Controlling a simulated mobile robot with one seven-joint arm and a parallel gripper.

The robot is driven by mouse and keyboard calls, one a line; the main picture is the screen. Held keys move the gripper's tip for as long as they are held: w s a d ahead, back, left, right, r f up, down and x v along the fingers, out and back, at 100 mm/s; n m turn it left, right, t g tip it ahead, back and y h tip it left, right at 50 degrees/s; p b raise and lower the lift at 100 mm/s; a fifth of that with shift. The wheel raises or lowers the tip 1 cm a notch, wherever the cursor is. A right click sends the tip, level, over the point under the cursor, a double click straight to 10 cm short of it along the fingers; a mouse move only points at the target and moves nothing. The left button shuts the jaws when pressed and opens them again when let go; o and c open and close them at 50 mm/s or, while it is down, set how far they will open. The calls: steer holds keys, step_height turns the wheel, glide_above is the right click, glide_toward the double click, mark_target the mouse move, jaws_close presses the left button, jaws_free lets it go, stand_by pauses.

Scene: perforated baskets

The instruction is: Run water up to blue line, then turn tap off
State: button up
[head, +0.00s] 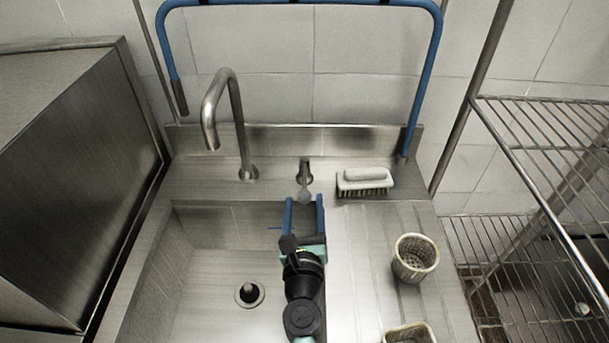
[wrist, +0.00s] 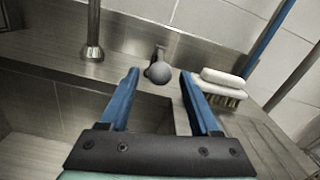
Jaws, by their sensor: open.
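The tap's curved steel spout (head: 222,100) rises behind the sink basin (head: 190,270), and no water shows coming from it. The tap lever (head: 305,178), with a round grey knob (wrist: 159,72), stands to the right of the spout's base. My gripper (head: 304,201) is open and empty over the basin's back right edge. In the wrist view its blue fingertips (wrist: 159,74) lie on either side of the knob, with gaps; contact is not visible.
A white brush (head: 365,181) lies right of the lever, close to my right finger. Perforated baskets (head: 415,258) stand on the drainboard (head: 360,270) at right. A blue rail (head: 430,70) arches behind. A wire rack (head: 545,150) stands right, a steel cabinet (head: 70,180) left.

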mark_target(304, 176)
steer(key=w+b, duration=0.2)
steer(key=w, duration=0.6)
steer(key=shift+w, duration=0.25)
jaws_close()
stand_by(1.1)
